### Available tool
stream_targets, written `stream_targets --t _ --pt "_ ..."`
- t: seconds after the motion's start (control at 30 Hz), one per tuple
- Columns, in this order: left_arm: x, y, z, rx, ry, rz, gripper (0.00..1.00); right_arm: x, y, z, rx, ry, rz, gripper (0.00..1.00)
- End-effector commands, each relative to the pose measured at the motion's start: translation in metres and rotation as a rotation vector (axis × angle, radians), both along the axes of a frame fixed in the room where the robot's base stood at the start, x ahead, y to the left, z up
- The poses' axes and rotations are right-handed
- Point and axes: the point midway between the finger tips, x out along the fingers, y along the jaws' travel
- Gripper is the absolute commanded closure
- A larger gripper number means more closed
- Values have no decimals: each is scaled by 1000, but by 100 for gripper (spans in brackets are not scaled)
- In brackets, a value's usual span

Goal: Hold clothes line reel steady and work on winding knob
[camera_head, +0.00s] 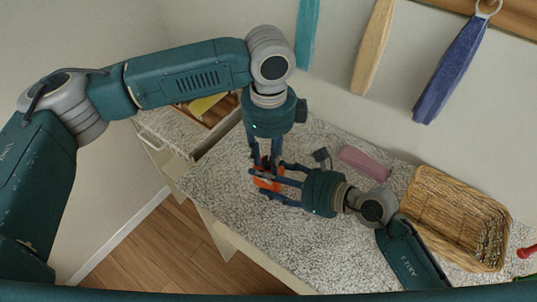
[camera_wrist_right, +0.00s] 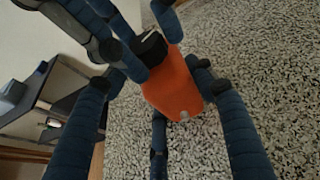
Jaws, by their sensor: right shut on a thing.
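The orange clothes line reel (camera_head: 267,184) is above the speckled counter, partly hidden by fingers of both grippers. In the right wrist view the orange reel (camera_wrist_right: 172,88) shows with a black knob (camera_wrist_right: 151,48) at its upper end. My right gripper (camera_head: 272,180) comes in from the right and is shut on the reel. My left gripper (camera_head: 265,163) points down from above, its fingers on either side of the reel's top. In the right wrist view, left fingers lie close around the black knob; whether they grip it is unclear.
A pink folded cloth (camera_head: 364,161) and a wicker basket (camera_head: 457,218) are on the counter to the right. An open drawer (camera_head: 180,134) is at the left. Towels hang on the wall, including a blue one (camera_head: 450,70). The counter's front part (camera_head: 275,235) is clear.

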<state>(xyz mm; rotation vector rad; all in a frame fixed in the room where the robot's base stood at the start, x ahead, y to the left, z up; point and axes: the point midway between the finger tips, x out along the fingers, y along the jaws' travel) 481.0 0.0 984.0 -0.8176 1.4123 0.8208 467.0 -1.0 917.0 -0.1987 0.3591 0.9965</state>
Motion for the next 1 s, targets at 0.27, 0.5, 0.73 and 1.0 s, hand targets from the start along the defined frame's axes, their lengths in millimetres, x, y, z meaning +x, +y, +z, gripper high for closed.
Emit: stream_targets --t 0.27,0.5,0.73,1.0 --pt "0 0 0 0 0 -28 100 0 0 0 0 0 0 75" --pt "0 0 1 0 0 -140 100 0 0 0 0 0 0 75" --pt "0 0 1 -1 -1 -140 100 0 0 0 -1 1 0 75" --pt "0 0 1 0 0 -139 66 0 0 0 -1 1 0 75"
